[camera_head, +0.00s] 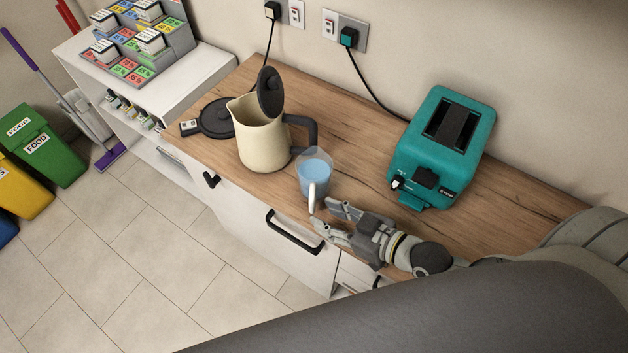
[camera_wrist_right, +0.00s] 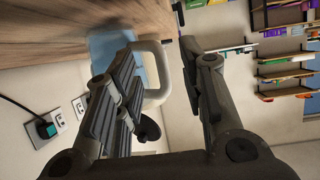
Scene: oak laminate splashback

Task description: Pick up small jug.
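The small jug (camera_head: 316,178), clear with blue contents and a pale handle, stands upright on the wooden worktop, between the kettle and the toaster. My right gripper (camera_head: 324,213) is at its near side, fingers pointing towards the handle. In the right wrist view the gripper (camera_wrist_right: 160,62) is open, its fingers well apart. The jug (camera_wrist_right: 112,48) shows there partly hidden behind one finger, and its handle (camera_wrist_right: 163,72) shows in the gap between the fingers. I cannot tell whether a finger touches it. My left gripper is not in view.
A cream kettle (camera_head: 263,143) with its dark lid raised stands left of the jug, near its black base (camera_head: 217,118). A teal toaster (camera_head: 441,150) stands to the right. Drawer handles (camera_head: 292,235) stick out below the worktop's front edge. Bare worktop (camera_head: 345,150) lies between jug and toaster.

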